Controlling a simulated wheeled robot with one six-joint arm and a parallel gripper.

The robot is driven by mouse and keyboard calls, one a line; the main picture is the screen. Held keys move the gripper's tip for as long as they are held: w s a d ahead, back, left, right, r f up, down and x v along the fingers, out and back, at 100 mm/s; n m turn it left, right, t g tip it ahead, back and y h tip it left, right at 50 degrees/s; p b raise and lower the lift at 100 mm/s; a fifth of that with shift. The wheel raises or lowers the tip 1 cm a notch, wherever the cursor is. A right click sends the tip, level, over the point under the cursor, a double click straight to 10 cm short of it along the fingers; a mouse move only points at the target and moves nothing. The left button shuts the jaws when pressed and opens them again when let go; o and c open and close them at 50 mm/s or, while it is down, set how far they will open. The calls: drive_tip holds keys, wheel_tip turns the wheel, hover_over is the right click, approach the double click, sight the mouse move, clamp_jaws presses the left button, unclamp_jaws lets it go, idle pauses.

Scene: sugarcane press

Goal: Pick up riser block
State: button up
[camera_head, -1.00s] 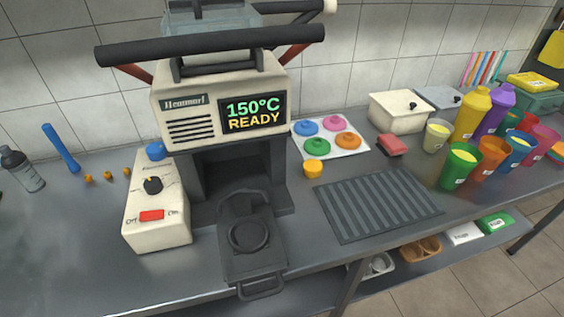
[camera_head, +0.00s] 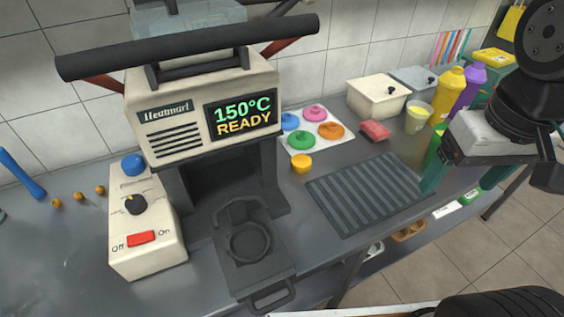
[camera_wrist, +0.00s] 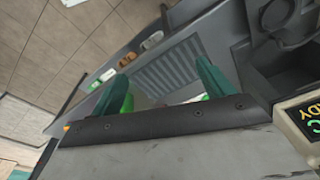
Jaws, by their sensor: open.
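I cannot tell for sure which thing is the riser block. A small red block (camera_head: 375,131) lies on the counter behind the ribbed grate. A short yellow-orange cylinder (camera_head: 302,163) stands at the grate's back left corner. My gripper (camera_head: 448,180) hangs at the right, over the counter's front right part, with one green finger clear. In the wrist view my gripper (camera_wrist: 163,72) has its two green fingers wide apart, with nothing seen held between them. The far cups are partly hidden by my arm.
The heat press (camera_head: 205,110) reads 150°C READY, with a dark pan (camera_head: 250,262) at its front. The ribbed grate (camera_head: 368,194) lies right of it. A tray of coloured lids (camera_head: 317,139), a white box (camera_head: 377,97) and bottles (camera_head: 447,97) stand behind. A lower shelf runs below.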

drive_tip(key=w+a+f, duration=0.2)
drive_tip(key=w+a, duration=0.1)
drive_tip(key=w, duration=0.8)
drive_tip(key=n+t, duration=0.2)
approach(302, 161)
drive_tip(key=shift+w+d+f+y, duration=0.2)
drive_tip(key=shift+f+y, duration=0.1)
drive_tip(key=shift+f, duration=0.2)
drive_tip(key=x, duration=0.7)
drive_tip(key=shift+f, duration=0.1)
drive_tip(key=shift+w+f, duration=0.2)
drive_tip(key=shift+f, duration=0.25)
drive_tip(key=c, duration=1.1)
